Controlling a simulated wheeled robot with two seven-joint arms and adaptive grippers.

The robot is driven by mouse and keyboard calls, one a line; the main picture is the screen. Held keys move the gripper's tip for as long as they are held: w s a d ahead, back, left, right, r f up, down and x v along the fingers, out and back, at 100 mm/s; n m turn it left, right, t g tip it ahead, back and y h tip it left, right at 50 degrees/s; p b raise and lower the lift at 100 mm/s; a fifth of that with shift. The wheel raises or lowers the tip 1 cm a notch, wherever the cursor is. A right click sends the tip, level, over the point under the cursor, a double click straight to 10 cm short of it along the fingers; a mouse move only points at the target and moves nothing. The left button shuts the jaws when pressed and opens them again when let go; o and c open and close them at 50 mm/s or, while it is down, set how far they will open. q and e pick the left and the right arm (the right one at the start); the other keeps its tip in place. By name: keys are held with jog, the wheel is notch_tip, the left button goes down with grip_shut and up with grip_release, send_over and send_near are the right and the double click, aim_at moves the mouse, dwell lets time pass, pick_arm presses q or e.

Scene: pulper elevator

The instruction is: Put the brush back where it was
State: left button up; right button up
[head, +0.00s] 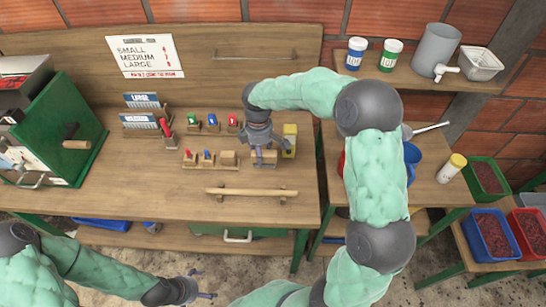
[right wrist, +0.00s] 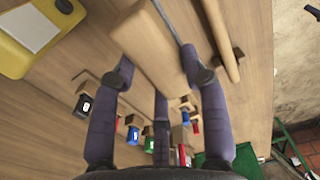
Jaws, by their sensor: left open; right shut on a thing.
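A pale wooden block, which I take to be the brush (right wrist: 165,50), lies between the purple fingers of my right gripper (right wrist: 158,70). I see no bristles. In the head view my right gripper (head: 263,150) is low over the workbench (head: 130,200), just left of a yellow item (head: 290,140), and mostly covers the block. I cannot tell whether the block touches the bench top. My left gripper (head: 202,285) is open and empty in front of the bench, at the bottom of the head view.
Small wooden holders with coloured pieces (head: 212,123) stand left of my right gripper. A wooden bar (head: 250,192) lies along the front edge. A green box-shaped machine (head: 75,130) stands at the left. A shelf with jars (head: 390,56) is at upper right. The bench's left front is clear.

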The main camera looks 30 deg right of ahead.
jog(key=w+d+f, duration=0.1)
jog(key=d+f, duration=0.1)
jog(key=w+d+f+b, duration=0.1)
jog(key=d+f, duration=0.1)
jog(key=w+d+f, duration=0.1)
jog(key=d+f, duration=0.1)
jog(key=shift+w+d+f, duration=0.1)
jog(key=shift+w+f, duration=0.2)
jog(key=shift+f, duration=0.05)
notch_tip(320, 180, down, 3)
jog(key=shift+w+d+f+b, duration=0.1)
jog(key=shift+d+f+b, duration=0.1)
jog(key=shift+b, duration=0.45)
jog(key=shift+a, duration=0.1)
jog(key=o, duration=0.7)
jog(key=shift+f, duration=0.15)
jog(key=shift+o, duration=0.7)
